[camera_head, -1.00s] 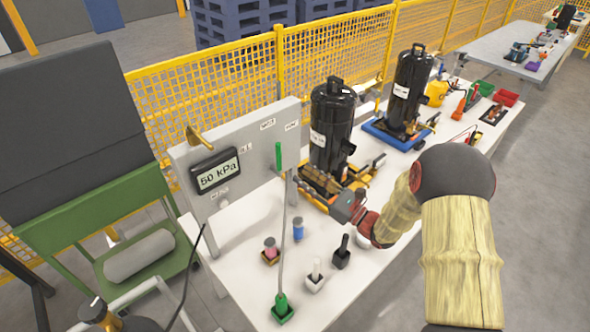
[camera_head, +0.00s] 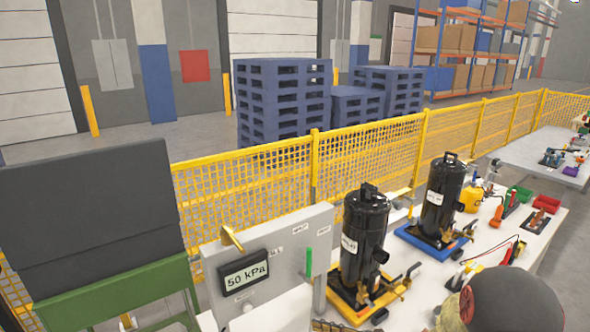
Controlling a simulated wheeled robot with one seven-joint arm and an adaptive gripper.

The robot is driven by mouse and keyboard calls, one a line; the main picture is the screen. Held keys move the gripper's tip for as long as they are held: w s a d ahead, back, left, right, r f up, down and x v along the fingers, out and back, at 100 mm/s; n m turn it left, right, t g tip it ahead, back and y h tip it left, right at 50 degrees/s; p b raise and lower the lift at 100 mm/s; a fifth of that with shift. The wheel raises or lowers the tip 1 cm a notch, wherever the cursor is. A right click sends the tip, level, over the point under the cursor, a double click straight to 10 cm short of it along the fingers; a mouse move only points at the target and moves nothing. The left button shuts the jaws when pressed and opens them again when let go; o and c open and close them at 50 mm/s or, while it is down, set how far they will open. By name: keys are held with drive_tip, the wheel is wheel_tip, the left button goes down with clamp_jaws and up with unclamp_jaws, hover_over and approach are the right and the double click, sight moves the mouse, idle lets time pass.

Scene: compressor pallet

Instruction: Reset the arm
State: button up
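My arm (camera_head: 512,300) shows only as a dark rounded joint with a bit of tan sleeve at the bottom right edge of the head view. My gripper is not in view; it lies below the picture's lower edge or hidden behind the arm. The nearer black compressor (camera_head: 364,240) stands upright on a yellow base, with brass fittings beside it. A second black compressor (camera_head: 440,198) stands upright on a blue base (camera_head: 425,243) further back.
A grey panel (camera_head: 295,240) with a display (camera_head: 245,274) reading 50 kPa stands at the table's left end. A yellow mesh fence (camera_head: 370,155) runs behind the white table (camera_head: 545,240). Green (camera_head: 519,194) and red (camera_head: 545,203) bins sit at the far right. A green cart (camera_head: 110,295) is left.

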drive_tip(key=s+a+n+g+h, duration=0.1)
drive_tip(key=s+n+g+h, duration=0.2)
drive_tip(key=s+n+g, duration=0.75)
drive_tip(key=s+d+r+n+t+h, duration=0.2)
drive_tip(key=s+d+n+h, duration=0.3)
drive_tip(key=s, duration=0.5)
drive_tip(key=s+d+r+n+t+h, duration=0.35)
drive_tip(key=d+r+h, duration=0.25)
drive_tip(key=d+r, duration=0.25)
wheel_tip(320, 180, up, 8)
drive_tip(key=n+t+h, duration=0.1)
drive_tip(key=n+t, duration=0.1)
drive_tip(key=t, duration=0.1)
drive_tip(key=shift+s+a+n+t, duration=0.3)
drive_tip(key=shift+s, duration=0.15)
